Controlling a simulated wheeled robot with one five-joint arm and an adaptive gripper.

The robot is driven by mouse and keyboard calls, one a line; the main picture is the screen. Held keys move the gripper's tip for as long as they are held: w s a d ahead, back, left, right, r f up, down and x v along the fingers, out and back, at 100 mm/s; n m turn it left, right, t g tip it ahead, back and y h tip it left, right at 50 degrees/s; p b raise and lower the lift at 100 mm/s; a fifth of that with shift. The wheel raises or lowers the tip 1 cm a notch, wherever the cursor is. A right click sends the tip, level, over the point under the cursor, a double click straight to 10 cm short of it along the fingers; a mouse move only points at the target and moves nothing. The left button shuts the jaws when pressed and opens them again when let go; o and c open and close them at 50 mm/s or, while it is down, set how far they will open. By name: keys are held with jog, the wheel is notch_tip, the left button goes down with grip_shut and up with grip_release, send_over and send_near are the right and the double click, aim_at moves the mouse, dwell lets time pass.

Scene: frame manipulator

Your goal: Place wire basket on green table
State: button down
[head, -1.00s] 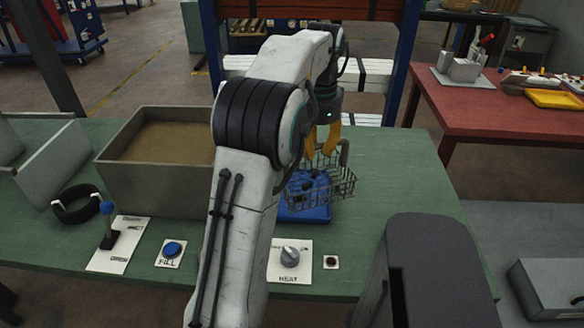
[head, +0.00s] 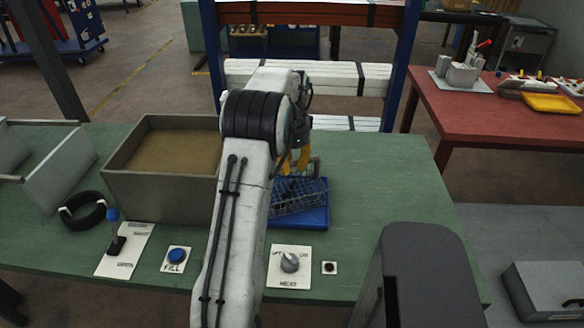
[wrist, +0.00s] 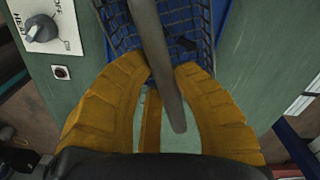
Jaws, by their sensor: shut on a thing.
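The wire basket (head: 305,198) is a grey mesh basket with an upright handle, over the blue tray (head: 318,219) on the green table (head: 390,200). I cannot tell whether its bottom touches the tray. My gripper (head: 294,164) has yellow fingers and is shut on the basket's handle. In the wrist view the grey handle (wrist: 161,70) passes between the fingertips, with the wire mesh (wrist: 122,28) beyond. Small dark pieces show in the basket. My arm hides part of the basket's left side.
A large grey tank (head: 150,190) with brown contents stands left of my arm. A black ring (head: 83,212), a lever (head: 114,232), a blue FILL button (head: 177,256) and a HEAT knob (head: 289,262) line the front. The table's right side is clear. A red table (head: 500,125) stands beyond.

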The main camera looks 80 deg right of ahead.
jog(key=shift+f, duration=0.75)
jog(key=c, duration=1.1)
grip_release()
